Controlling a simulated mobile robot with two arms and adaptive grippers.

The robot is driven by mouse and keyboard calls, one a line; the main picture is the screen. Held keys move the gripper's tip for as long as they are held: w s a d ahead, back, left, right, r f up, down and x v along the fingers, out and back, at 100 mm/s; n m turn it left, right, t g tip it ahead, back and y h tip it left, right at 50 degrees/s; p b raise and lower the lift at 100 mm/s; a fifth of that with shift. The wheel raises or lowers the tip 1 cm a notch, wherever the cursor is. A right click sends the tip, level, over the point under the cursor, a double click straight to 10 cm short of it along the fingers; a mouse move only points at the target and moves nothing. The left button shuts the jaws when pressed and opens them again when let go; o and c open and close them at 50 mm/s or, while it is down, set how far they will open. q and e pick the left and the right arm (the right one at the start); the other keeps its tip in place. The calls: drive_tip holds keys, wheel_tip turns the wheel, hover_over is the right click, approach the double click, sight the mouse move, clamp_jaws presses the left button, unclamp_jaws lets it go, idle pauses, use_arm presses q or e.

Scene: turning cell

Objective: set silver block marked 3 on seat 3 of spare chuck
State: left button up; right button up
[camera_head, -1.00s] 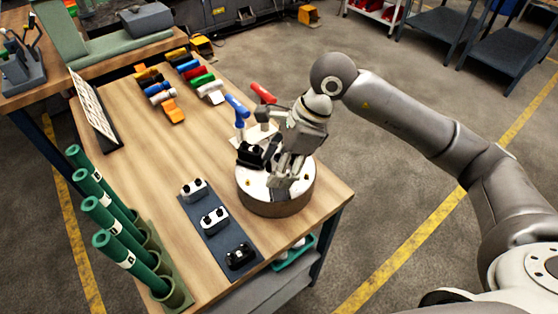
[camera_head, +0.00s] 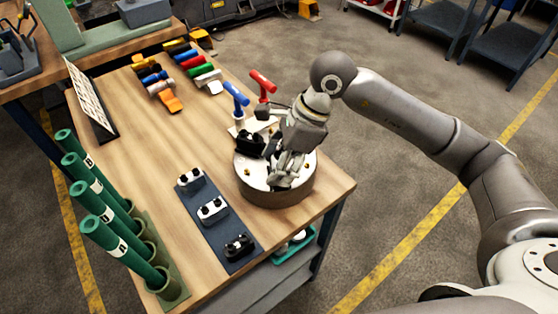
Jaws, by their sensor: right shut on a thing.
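The spare chuck (camera_head: 275,197), a round drum with a pale top, stands near the right edge of the bench. My right gripper (camera_head: 282,178) points down over its top and is shut on a block that its fingers mostly hide. I cannot read a mark on that block or tell whether it touches the chuck. A black block (camera_head: 250,146) sits at the left of the chuck top. My left gripper is out of view.
A blue-handled tool (camera_head: 236,96) and a red-handled tool (camera_head: 263,84) stand behind the chuck, close to my gripper. Green tubes (camera_head: 115,237) lean at the front left. Coloured items (camera_head: 172,102) lie at the back. The bench middle is clear.

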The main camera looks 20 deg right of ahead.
idle(0.3)
drive_tip(key=shift+a+b, duration=0.1)
drive_tip(key=shift+b, duration=0.55)
idle(0.7)
drive_tip(key=shift+f+b, duration=0.5)
drive_tip(key=shift+b, duration=0.15)
idle(0.5)
drive_tip(key=shift+s+f, duration=0.15)
drive_tip(key=shift+f, duration=0.15)
drive_tip(key=o, duration=1.2)
drive_tip(key=shift+o, duration=0.2)
drive_tip(key=shift+w, duration=0.2)
